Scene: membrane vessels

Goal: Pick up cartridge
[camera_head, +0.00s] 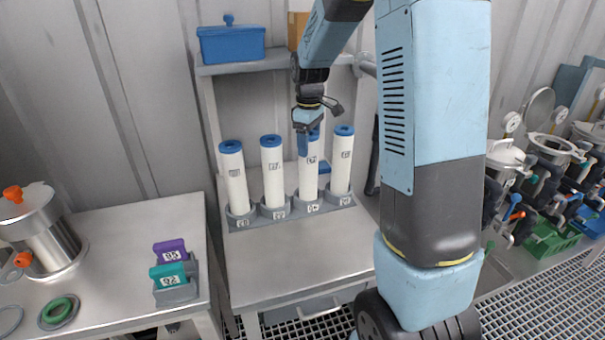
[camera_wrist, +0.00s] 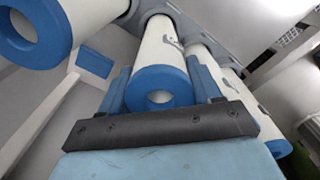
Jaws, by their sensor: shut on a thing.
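Several white cartridges with blue ring caps stand upright in a row in a grey holder (camera_head: 292,211) on the metal table. My gripper (camera_head: 308,138) is over the third cartridge from the left (camera_head: 308,180) and hides part of its top. In the wrist view, that cartridge (camera_wrist: 160,50) lies between the two blue fingers of my gripper (camera_wrist: 162,88), its blue cap facing the camera. The gripper is shut on it near the capped end. The cartridge still appears to stand in its holder cup. Neighbouring cartridges (camera_head: 235,178), (camera_head: 273,172) and (camera_head: 342,162) stand close on both sides.
A shelf (camera_head: 270,64) with a blue box (camera_head: 231,43) is above and behind the row. A left table holds a steel vessel (camera_head: 45,235) and a rack with purple (camera_head: 170,251) and teal (camera_head: 168,275) blocks. The front of the middle table is clear.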

